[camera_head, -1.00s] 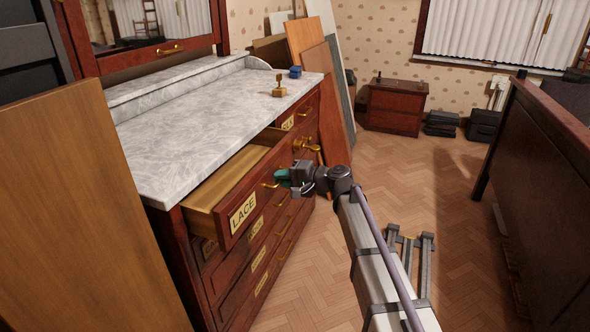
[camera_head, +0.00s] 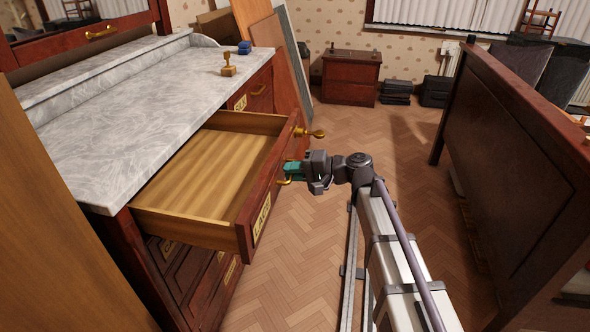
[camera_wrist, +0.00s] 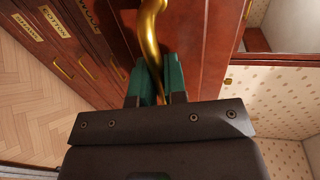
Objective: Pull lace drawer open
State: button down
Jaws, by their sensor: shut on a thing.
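The lace drawer (camera_head: 205,172) stands well out from the dresser in the head view, its pale wooden inside bare and empty. Its red-brown front carries a LACE label (camera_head: 262,217). My gripper (camera_head: 293,171), with green fingertips, is at the drawer front, shut on the brass handle (camera_head: 284,181). In the wrist view the green fingers (camera_wrist: 155,82) close around the curved brass handle (camera_wrist: 151,38). My fingers hide part of the handle.
The dresser's marble top (camera_head: 120,105) bears a brass stamp-like object (camera_head: 228,66) and a small blue object (camera_head: 244,47). More labelled drawers lie below. A large dark wooden panel (camera_head: 505,150) stands at right. Parquet floor (camera_head: 300,250) between is clear.

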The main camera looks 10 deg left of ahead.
jog(key=c, duration=1.2)
grip_release()
jog(key=d, duration=0.3)
jog(key=d+r+p, duration=0.1)
jog(key=d, duration=0.3)
jog(key=d+r+p, duration=0.1)
jog(key=d, duration=0.2)
jog(key=shift+s+d, duration=0.1)
jog(key=shift+d, duration=0.2)
